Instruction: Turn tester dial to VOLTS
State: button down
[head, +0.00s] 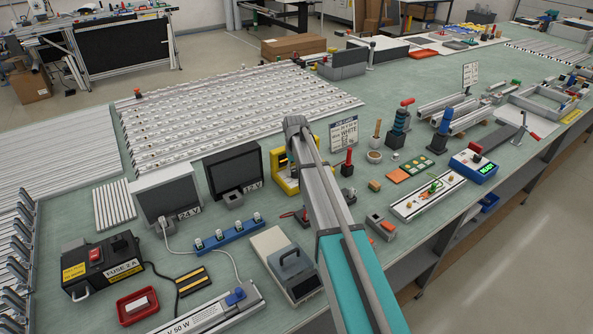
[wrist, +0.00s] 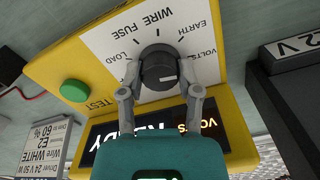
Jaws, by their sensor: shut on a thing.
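The yellow tester (wrist: 60,60) fills much of the wrist view, seen upside down. Its dark round dial (wrist: 157,60) sits on a white panel marked LOAD, WIRE FUSE, EARTH and VOLTS. My gripper (wrist: 160,73) is shut on the dial, one finger on each side. A small light mark shows on the dial; I cannot tell which label it points to. The tester's dark display (wrist: 214,122) shows orange lettering that seems to read VOLTS, and white READY, partly covered by my gripper. In the head view the tester (head: 279,181) is partly hidden behind my arm.
A green TEST button (wrist: 74,91) is beside the dial. A dark 12 V monitor (head: 233,172) stands left of the tester. A sign card (head: 344,134) and a red-handled tool (head: 347,160) stand to its right. The bench is crowded around it.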

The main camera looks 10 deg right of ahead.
jog(key=shift+w, duration=0.15)
dwell(0.3)
jog(key=shift+c, duration=1.5)
grip_release()
jog(key=shift+r, duration=0.1)
